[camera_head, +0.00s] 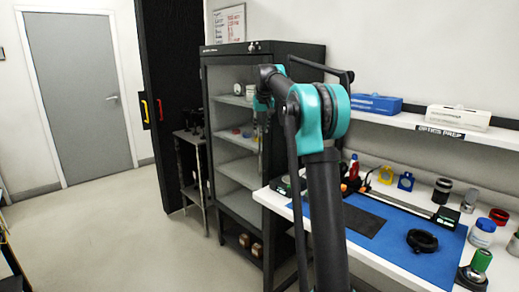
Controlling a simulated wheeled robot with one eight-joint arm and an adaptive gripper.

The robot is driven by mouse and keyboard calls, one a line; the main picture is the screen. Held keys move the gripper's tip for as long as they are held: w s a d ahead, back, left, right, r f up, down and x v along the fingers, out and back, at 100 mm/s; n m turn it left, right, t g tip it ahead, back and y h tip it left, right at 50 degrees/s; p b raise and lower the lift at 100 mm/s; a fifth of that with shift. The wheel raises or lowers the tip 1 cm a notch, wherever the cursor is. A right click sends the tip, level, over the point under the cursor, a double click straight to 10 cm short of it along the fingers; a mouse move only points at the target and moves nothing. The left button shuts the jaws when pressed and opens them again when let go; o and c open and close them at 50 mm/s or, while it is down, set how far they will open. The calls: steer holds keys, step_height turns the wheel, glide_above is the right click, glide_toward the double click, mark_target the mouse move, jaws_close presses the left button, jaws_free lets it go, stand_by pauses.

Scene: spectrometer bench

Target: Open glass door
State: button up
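A dark cabinet (295,175) stands left of the workbench, with grey shelves showing through its front. The glass door (228,82) is on the cabinet's front face and looks shut, though the clear pane is hard to make out. My arm rises in front of the cabinet, bends at a teal joint and reaches toward the right side of the glass door. My gripper (262,135) points down near that edge. It is small and dark against the cabinet, so its fingers and any contact with a handle cannot be made out.
The workbench's blue mat (372,228) holds a black ring (422,241) and other parts. A wall shelf (410,121) carries a blue box and a white box. A small dark side table (192,140) stands left of the cabinet. The floor (140,235) in front is clear.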

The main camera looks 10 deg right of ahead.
steer(key=x, duration=1.2)
steer(key=shift+f, duration=0.45)
jaws_close()
